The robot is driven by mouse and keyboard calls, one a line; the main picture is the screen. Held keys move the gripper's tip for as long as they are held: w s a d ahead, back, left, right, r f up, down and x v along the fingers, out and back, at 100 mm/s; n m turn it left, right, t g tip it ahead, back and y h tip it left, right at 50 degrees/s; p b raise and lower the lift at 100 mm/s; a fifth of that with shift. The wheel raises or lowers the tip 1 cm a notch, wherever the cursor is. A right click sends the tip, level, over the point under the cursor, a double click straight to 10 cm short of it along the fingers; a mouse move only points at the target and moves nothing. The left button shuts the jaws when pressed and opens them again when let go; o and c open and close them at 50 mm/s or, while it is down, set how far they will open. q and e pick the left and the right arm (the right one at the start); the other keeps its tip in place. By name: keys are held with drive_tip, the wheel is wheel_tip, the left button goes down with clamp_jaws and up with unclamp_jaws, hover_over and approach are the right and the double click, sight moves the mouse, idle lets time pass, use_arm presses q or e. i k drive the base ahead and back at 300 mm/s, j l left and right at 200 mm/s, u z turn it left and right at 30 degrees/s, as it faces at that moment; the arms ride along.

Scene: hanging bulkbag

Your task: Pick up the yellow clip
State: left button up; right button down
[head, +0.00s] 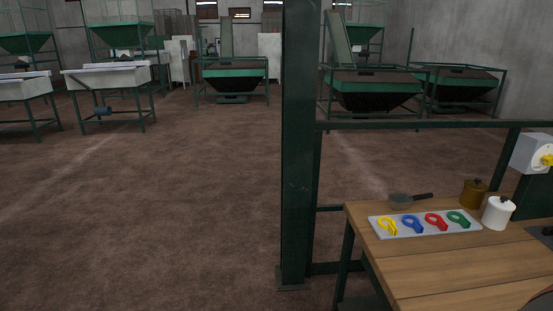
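The yellow clip (387,227) lies at the left end of a light grey tray (408,236) on the wooden table at the lower right. A blue clip (411,224), a red clip (436,221) and a green clip (458,218) lie beside it in a row to the right. Neither of my grippers shows in the head view.
The wooden table (440,270) also bears a dark-handled pan (401,201), a brown pot (474,193) and a white pot (497,213). A green post (298,150) and rail stand left of and behind the table. The floor (150,220) at left is clear.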

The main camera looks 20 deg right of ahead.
sight(392, 230)
drive_tip(key=i+z, duration=0.15)
drive_tip(key=z, duration=0.3)
drive_tip(key=i+j+z, duration=0.1)
drive_tip(key=z, duration=0.35)
drive_tip(key=i+j+z, duration=0.1)
drive_tip(key=z, duration=0.3)
drive_tip(key=i+j+z, duration=0.1)
drive_tip(key=j+z, duration=0.2)
drive_tip(key=z, duration=0.15)
drive_tip(key=j+z, duration=0.2)
drive_tip(key=z, duration=0.25)
drive_tip(key=j+z, duration=0.25)
drive_tip(key=z, duration=0.2)
drive_tip(key=i, duration=0.05)
